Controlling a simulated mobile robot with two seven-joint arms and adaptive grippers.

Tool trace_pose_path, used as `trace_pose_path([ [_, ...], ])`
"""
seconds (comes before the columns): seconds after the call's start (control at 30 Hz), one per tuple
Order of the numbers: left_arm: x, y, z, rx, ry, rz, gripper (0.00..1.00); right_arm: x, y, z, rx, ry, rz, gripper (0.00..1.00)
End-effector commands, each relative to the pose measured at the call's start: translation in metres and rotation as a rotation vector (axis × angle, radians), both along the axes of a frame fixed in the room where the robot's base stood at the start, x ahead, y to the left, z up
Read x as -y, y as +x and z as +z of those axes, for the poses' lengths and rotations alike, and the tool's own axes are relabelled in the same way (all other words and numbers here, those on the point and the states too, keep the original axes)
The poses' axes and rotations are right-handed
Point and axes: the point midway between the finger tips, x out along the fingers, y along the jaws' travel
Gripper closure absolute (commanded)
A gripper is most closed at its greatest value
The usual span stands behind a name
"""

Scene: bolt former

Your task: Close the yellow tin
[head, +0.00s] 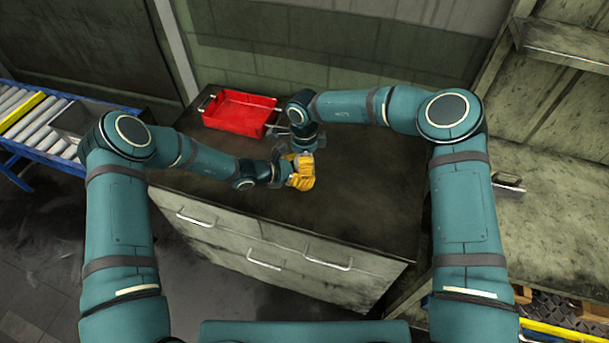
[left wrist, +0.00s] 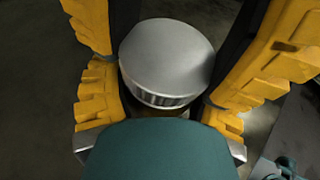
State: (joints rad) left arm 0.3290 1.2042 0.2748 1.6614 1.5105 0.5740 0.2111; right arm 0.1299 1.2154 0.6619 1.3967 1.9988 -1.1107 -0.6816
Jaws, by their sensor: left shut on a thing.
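My left gripper (head: 303,178), with chunky yellow fingers, is over the dark worktop near the middle of the head view. In the left wrist view, its fingers stand on either side of a round silver lid (left wrist: 166,55). I cannot tell whether the lid is fully seated. My right gripper (head: 303,148) is right behind and above the left one; its fingers are too small and overlapped to read.
A red tray (head: 238,112) stands at the back left of the worktop (head: 365,200). The worktop's right side is clear. A roller conveyor (head: 30,115) is at the far left, and a dirty bench (head: 550,215) is at the right.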

Motion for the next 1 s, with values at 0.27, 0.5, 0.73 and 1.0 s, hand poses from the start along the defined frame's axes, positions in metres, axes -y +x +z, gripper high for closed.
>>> trace_pose_path([
  [0.27,0.001,0.000,0.001,0.001,-0.002,-0.001,1.00,0.000,0.000,0.000,0.001,0.000,0.000,0.14],
  [0.5,0.001,0.000,0.001,0.001,-0.002,-0.001,1.00,0.000,0.000,0.001,0.001,0.000,0.000,0.14],
  [0.73,0.001,0.000,0.001,0.001,-0.002,-0.001,1.00,0.000,0.001,0.018,0.003,0.000,0.000,0.14],
  [1.0,0.001,0.000,0.001,0.001,-0.002,-0.001,1.00,0.000,0.000,0.046,0.001,-0.001,0.001,0.14],
])
